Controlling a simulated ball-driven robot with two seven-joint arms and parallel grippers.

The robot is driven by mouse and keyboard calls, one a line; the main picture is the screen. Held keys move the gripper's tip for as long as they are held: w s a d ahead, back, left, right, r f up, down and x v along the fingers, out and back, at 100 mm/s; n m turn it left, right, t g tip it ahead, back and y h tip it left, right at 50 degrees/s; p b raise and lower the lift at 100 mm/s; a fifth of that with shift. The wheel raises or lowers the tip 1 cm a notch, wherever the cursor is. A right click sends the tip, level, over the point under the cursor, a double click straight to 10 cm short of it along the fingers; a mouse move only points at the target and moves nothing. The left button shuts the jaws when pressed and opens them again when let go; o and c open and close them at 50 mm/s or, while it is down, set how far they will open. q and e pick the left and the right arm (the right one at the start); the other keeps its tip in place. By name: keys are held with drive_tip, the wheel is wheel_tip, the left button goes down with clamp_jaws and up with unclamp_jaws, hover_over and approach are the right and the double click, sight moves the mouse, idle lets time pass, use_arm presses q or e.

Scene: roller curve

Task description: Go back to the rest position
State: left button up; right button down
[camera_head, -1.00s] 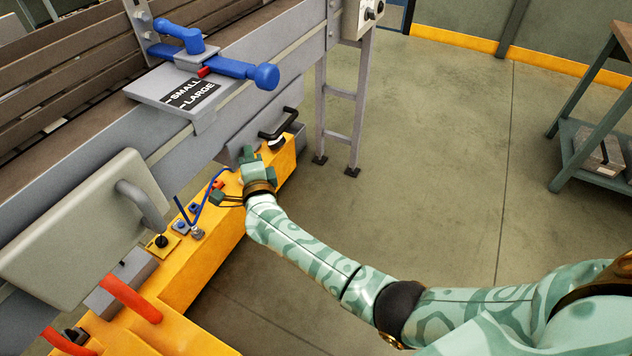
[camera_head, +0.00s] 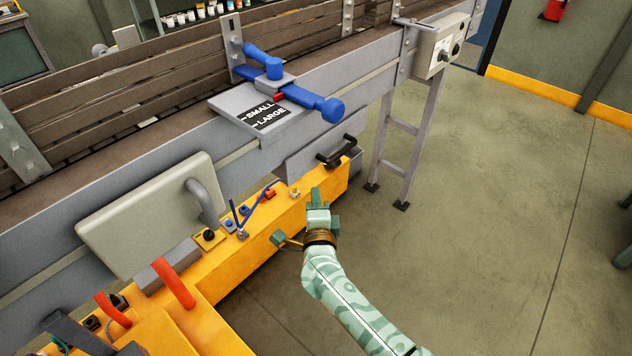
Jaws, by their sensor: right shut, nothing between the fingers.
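My right gripper (camera_head: 317,200) is in front of the yellow control base (camera_head: 240,238), near its right end. It is shut and empty, and it looks apart from the base, though the exact gap is hard to tell. The right arm comes up from the bottom of the head view. My left gripper is not in view.
The conveyor (camera_head: 170,150) runs along the left and back. It carries a blue lever (camera_head: 310,103) beside a SMALL/LARGE plate (camera_head: 262,118), and a grey panel (camera_head: 140,222). A black handle (camera_head: 335,150) and blue wire (camera_head: 240,215) are close to my gripper. Floor (camera_head: 480,250) at right is clear.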

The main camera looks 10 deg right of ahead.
drive_tip(key=s+a+n+y, duration=0.2)
drive_tip(key=s+a+n, duration=0.1)
drive_tip(key=s, duration=0.2)
drive_tip(key=s+d+f+n+g+y, duration=0.1)
drive_tip(key=s+d+f+n+g, duration=0.15)
drive_tip(key=s+f+n, duration=0.55)
drive_tip(key=s+d+f+n+g+y, duration=0.1)
drive_tip(key=s+f+n+g, duration=0.25)
drive_tip(key=f, duration=0.85)
drive_tip(key=s+d+f+n+g+y, duration=0.1)
drive_tip(key=s+f+n+g+y, duration=0.15)
drive_tip(key=s+f+n, duration=0.55)
drive_tip(key=s+d+f+g+h, duration=0.1)
drive_tip(key=s+d+f+g, duration=0.2)
drive_tip(key=s, duration=0.8)
drive_tip(key=s+d+f+g+h, duration=0.2)
drive_tip(key=s+d+f, duration=0.4)
drive_tip(key=s, duration=0.5)
drive_tip(key=s+d+f+g+h, duration=0.1)
drive_tip(key=s+d+f+g, duration=0.3)
drive_tip(key=s, duration=0.7)
drive_tip(key=shift+d+f+n+p, duration=0.15)
drive_tip(key=shift+d+n+p, duration=0.25)
drive_tip(key=shift+d, duration=0.3)
